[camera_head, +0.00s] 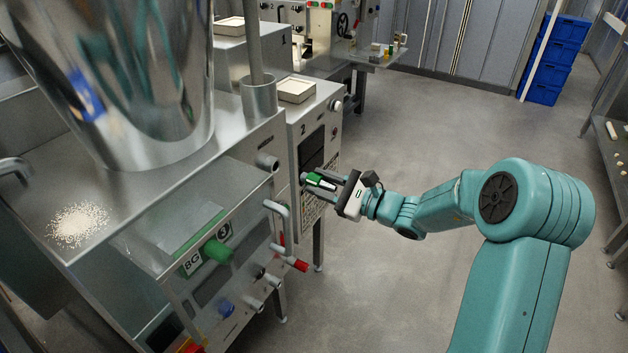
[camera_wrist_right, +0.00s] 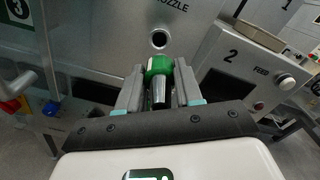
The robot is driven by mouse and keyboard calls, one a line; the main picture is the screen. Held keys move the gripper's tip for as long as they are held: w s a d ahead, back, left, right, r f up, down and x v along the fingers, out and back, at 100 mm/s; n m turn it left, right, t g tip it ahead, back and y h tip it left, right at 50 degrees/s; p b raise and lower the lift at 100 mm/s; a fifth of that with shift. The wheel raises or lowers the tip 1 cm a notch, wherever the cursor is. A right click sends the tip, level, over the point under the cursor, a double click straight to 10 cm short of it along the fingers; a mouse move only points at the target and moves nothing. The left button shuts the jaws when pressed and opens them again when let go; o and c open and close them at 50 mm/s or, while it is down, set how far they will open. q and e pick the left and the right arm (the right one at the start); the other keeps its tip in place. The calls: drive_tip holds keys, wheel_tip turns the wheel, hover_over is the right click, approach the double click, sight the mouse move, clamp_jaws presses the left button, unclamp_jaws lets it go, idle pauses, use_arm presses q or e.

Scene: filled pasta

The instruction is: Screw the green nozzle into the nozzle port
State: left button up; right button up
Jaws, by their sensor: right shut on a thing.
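The green nozzle (camera_head: 318,180) is held between the fingers of my right gripper (camera_head: 312,182), which is shut on it. In the right wrist view the nozzle (camera_wrist_right: 160,66) has a green body and a shiny dark metal part on the near side, between the two grey fingers (camera_wrist_right: 158,88). The nozzle port (camera_wrist_right: 160,39) is a dark round hole with a metal rim under the "NOZZLE" lettering, just beyond the green body. In the head view the port (camera_head: 268,161) sticks out from the machine's side, left of the gripper, with a gap between. My left gripper is not in view.
Station 2 (camera_head: 318,105) stands close behind the gripper. Open floor lies to the right.

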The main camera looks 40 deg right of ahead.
sight(308, 179)
drive_tip(key=shift+a, duration=0.1)
drive_tip(key=shift+s, duration=0.1)
drive_tip(key=shift+b, duration=0.35)
drive_tip(key=shift+w+a+r, duration=0.1)
drive_tip(key=shift+w+a, duration=0.05)
drive_tip(key=shift+w, duration=0.1)
drive_tip(key=shift+b+x, duration=0.45)
drive_tip(key=shift+x, duration=2.15)
drive_tip(key=shift+b, duration=0.85)
drive_tip(key=shift+x, duration=1.1)
drive_tip(key=shift+w+b, duration=0.1)
drive_tip(key=shift+b, duration=0.4)
